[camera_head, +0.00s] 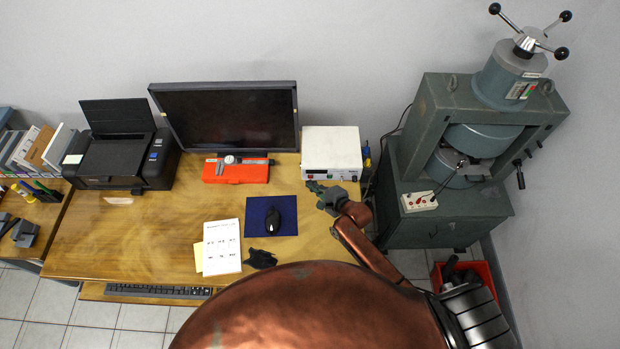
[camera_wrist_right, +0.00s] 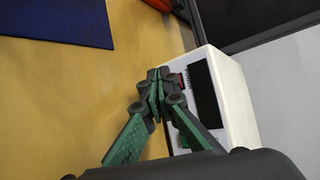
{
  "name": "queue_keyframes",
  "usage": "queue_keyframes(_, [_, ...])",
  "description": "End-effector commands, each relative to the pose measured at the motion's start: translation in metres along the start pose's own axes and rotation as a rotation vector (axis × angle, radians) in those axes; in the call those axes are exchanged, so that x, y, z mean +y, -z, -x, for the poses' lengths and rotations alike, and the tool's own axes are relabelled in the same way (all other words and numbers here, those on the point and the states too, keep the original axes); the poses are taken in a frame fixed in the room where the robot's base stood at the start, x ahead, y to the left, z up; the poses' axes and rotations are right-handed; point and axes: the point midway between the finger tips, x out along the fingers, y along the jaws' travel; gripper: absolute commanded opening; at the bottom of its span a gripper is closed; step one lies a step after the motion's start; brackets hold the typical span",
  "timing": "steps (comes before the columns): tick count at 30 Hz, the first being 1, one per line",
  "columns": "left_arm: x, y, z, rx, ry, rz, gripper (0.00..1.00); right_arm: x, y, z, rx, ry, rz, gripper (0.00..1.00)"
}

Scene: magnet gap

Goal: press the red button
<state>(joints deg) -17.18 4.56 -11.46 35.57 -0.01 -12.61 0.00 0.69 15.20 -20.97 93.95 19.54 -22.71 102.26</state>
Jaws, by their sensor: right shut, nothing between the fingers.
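A white box-shaped power unit (camera_head: 331,147) stands at the back right of the wooden desk. Its front has a dark display panel, which fills much of its face in the right wrist view (camera_wrist_right: 201,92). A small red button (camera_wrist_right: 181,80) shows on that front beside the display, partly hidden behind my fingertips. My right gripper (camera_head: 314,186) is shut and empty, just in front of the unit's lower left front. In the right wrist view its green and grey fingers (camera_wrist_right: 158,84) meet close to the red button; I cannot tell whether they touch it. My left gripper is not in view.
A monitor (camera_head: 225,115) stands left of the unit, with an orange case (camera_head: 237,174) before it. A blue mouse pad (camera_head: 260,226) lies nearer, left of my right gripper. A large green magnet (camera_head: 450,140) stands to the right.

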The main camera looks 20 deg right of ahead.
Motion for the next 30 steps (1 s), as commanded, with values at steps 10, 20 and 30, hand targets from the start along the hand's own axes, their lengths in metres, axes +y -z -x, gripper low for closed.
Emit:
queue_keyframes(10, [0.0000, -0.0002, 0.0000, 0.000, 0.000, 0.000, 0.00, 0.0001, -0.0001, 0.0000, 0.000, 0.000, 0.000, 0.00])
queue_keyframes(20, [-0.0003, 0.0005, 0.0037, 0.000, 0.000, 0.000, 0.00, -0.0052, 0.0036, -0.0051, 0.000, 0.001, -0.001, 0.00])
queue_keyframes(30, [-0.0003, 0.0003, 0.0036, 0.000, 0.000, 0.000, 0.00, -0.0048, 0.0045, -0.0063, 0.000, 0.000, 0.000, 0.00])
